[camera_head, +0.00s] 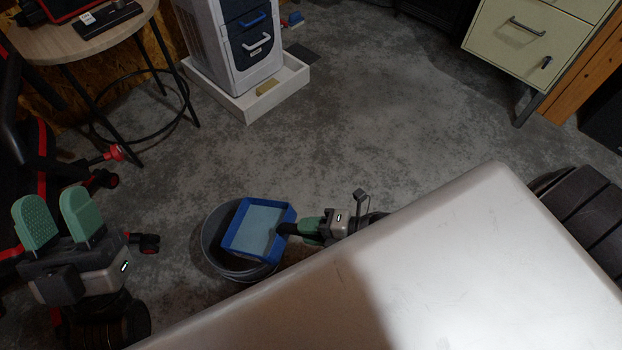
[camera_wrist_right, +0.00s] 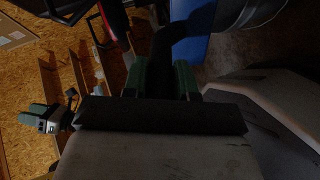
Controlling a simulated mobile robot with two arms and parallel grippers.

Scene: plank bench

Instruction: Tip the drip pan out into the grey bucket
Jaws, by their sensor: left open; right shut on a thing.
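The drip pan (camera_head: 289,213) is a blue rectangular tray with a paler blue-grey inside and a dark handle. It is held over the grey bucket (camera_head: 208,238), covering much of its mouth in the head view. I cannot tell whether liquid is in the pan. My right gripper (camera_head: 299,229) is shut on the pan's handle. In the right wrist view its green fingers (camera_wrist_right: 168,78) grip the dark handle, with part of the blue pan (camera_wrist_right: 193,48) and the bucket (camera_wrist_right: 238,12) beyond. My left gripper (camera_head: 56,220) is open and empty, left of the bucket.
A round wooden table (camera_head: 75,38) with a dark metal base stands at the upper left. A white cabinet in a shallow white tray (camera_head: 287,84) stands at the back. A cream drawer unit (camera_head: 530,50) is at the upper right. The concrete floor (camera_head: 370,120) between is clear.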

